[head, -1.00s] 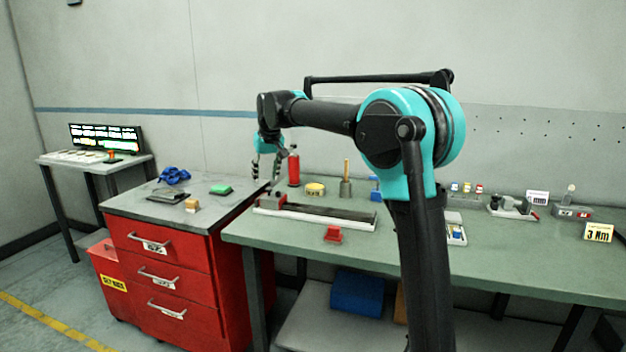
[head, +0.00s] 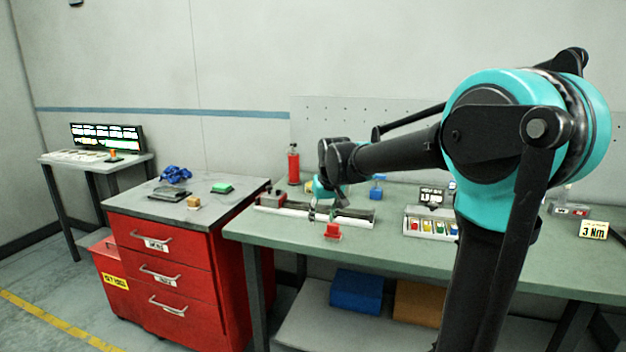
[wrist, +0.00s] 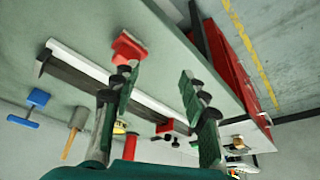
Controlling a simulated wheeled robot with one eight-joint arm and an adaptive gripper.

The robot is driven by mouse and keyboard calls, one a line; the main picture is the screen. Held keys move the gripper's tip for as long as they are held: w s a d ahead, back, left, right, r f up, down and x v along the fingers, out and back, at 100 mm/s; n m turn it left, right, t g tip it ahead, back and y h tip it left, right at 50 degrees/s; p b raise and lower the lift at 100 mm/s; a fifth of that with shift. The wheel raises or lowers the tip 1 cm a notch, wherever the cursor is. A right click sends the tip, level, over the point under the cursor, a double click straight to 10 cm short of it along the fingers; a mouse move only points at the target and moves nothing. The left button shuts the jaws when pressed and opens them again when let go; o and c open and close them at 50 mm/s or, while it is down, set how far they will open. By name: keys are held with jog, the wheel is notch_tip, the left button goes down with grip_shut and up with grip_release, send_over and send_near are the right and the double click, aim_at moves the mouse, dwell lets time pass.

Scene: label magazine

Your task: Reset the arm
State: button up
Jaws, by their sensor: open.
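My gripper (head: 322,214) is over the bench, in front of the long dark channel with a white edge (head: 358,220). In the wrist view the two fingers of my gripper (wrist: 158,76) stand wide apart with nothing between them. The channel (wrist: 85,72) runs slantwise behind the fingers there. A small red block (head: 333,232) sits on the bench in front of the channel; it also shows beside one fingertip in the wrist view (wrist: 129,46). The fingers partly hide the channel, and I cannot tell their height above it.
A red cylinder (head: 293,165) stands behind the channel. A tray of coloured pieces (head: 431,226) lies to the right. A red drawer cabinet (head: 165,265) with a grey top stands left of the green bench (head: 480,260). The bench front between block and tray is clear.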

jog(key=s+d+f+m, duration=0.1)
jog(key=s+d+f, duration=0.4)
jog(key=s, duration=0.4)
jog(key=s+d+f+m, duration=0.1)
jog(key=s+d+f, duration=0.4)
jog(key=s+f, duration=0.2)
jog(key=s+d+f+m+h, duration=0.1)
jog(key=s+d+f, duration=0.5)
jog(key=s, duration=0.5)
jog(key=shift+f, duration=0.35)
